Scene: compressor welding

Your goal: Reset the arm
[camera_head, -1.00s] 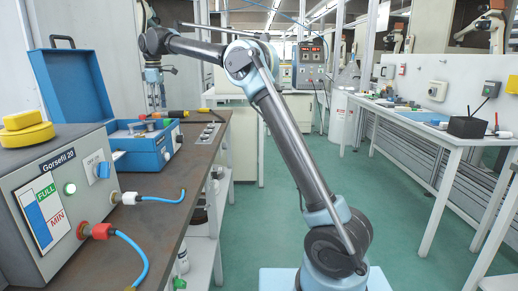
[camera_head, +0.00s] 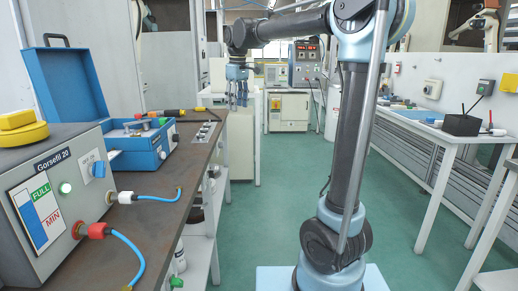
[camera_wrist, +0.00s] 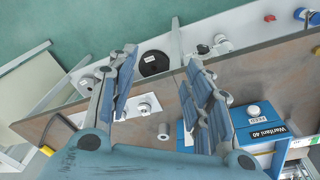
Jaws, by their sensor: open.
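My gripper (camera_head: 238,98) hangs from the end of my raised arm, fingers pointing down, just right of the workbench's far end in the head view. In the wrist view my gripper (camera_wrist: 160,72) has its two blue-padded fingers spread well apart. Nothing is held between them. The brown workbench (camera_head: 178,195) runs along the left, and its top (camera_wrist: 60,128) also shows below the gripper in the wrist view.
On the workbench stand a grey Gorsefil 20 unit (camera_head: 62,190) with blue hoses and an open blue case (camera_head: 138,150). A white table (camera_head: 440,130) stands right.

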